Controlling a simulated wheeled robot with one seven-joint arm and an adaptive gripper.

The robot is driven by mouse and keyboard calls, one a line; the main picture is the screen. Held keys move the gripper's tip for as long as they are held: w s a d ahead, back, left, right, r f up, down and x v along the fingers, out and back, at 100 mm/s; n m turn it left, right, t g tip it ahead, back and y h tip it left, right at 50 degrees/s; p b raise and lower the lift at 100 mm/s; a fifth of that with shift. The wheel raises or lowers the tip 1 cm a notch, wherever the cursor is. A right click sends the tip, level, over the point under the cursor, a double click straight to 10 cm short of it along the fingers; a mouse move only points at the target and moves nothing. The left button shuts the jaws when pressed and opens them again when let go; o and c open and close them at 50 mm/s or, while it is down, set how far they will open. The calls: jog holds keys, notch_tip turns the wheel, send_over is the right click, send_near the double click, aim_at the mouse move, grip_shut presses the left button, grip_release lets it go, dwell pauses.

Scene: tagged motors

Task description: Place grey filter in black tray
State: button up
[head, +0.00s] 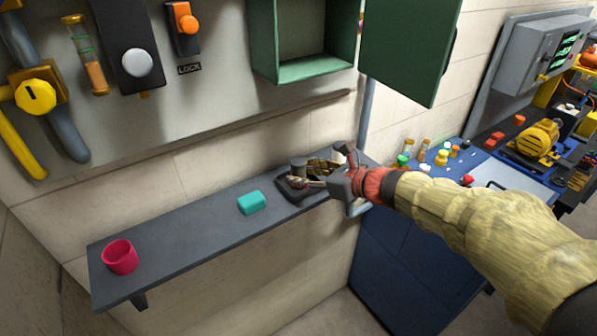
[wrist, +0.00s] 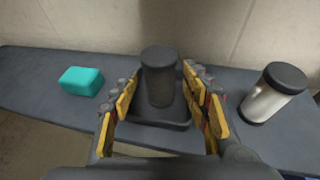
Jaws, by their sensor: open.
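The dark grey cylinder (wrist: 159,80), which I take for the grey filter, stands upright in the black tray (wrist: 150,112) on the shelf. In the head view the filter (head: 298,163) and the tray (head: 290,194) are at the shelf's right part, partly hidden by my gripper (head: 315,175). In the wrist view my gripper (wrist: 160,90) is open, with its yellow-padded fingers on either side of the filter. Gaps show between the fingers and the filter, so it is not gripped. The filter's foot and the tray's near side are partly hidden.
A silver canister with black ends (wrist: 271,94) stands right of the tray. A teal block (head: 251,203) lies left of it, and a pink cup (head: 120,257) stands at the shelf's left end. A green cabinet (head: 305,70) with an open door hangs above.

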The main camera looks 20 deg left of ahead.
jog(key=p+v, duration=0.1)
jog(key=v, duration=0.8)
jog(key=shift+s+d, duration=0.2)
jog(key=shift+d, duration=0.05)
jog(key=shift+r, duration=0.1)
jog(key=s+d+f+n+h, duration=0.2)
jog(key=s+d+n+h, duration=0.4)
jog(key=s+d+n, duration=0.5)
jog(key=s+d+f+n+h, duration=0.1)
jog(key=s+d+n+h, duration=0.5)
jog(key=s+d+n, duration=0.6)
jog(key=s+d, duration=0.2)
jog(key=d, duration=0.2)
jog(key=shift+s+f, duration=0.2)
jog(key=shift+f, duration=0.15)
jog(key=shift+f, duration=0.1)
